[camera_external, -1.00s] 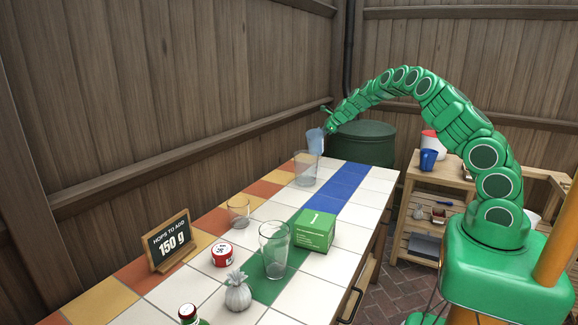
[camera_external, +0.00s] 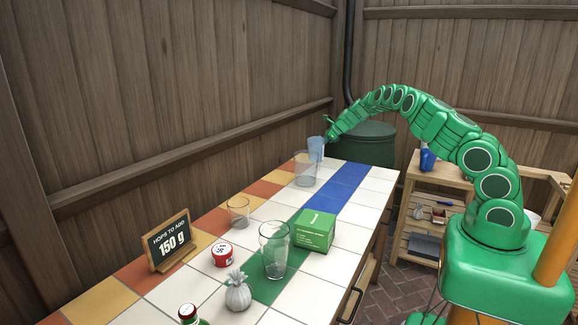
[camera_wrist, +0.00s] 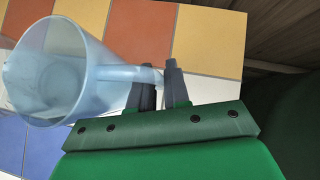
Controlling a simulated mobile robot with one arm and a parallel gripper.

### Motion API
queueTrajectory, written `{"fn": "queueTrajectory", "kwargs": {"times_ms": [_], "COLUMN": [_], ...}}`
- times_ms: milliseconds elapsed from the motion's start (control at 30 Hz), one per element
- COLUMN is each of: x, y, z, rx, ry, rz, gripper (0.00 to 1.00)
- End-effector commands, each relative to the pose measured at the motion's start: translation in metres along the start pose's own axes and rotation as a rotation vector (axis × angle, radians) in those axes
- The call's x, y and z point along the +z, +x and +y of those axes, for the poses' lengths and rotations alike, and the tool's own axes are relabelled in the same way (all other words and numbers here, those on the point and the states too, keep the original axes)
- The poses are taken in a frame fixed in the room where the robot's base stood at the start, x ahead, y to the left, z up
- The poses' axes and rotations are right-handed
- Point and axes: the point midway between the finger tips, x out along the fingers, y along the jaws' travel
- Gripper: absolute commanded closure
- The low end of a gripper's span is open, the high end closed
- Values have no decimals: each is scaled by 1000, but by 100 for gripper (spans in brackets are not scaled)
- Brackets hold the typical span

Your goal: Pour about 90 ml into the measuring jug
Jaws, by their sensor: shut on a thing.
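My gripper (camera_wrist: 168,88) is shut on the handle of a light blue see-through jug (camera_wrist: 85,72). In the wrist view the jug's wide mouth faces left, and I cannot make out liquid in it. In the external view the held jug (camera_external: 316,148) is at the far end of the tiled counter, by a wide clear glass vessel (camera_external: 304,170); they overlap in the picture and I cannot tell the gap. A dark blue jug (camera_external: 427,160) is partly hidden behind my arm. I cannot tell which vessel is the measuring jug.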

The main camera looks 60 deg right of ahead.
Motion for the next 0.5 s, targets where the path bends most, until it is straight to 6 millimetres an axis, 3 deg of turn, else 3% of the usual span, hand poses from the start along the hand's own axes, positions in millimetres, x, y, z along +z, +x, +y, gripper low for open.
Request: {"fn": "queueTrajectory", "kwargs": {"times_ms": [500], "x": [-13], "y": [10], "z": [-5], "rx": [76], "ry": [73], "rz": [-19], "gripper": [100]}}
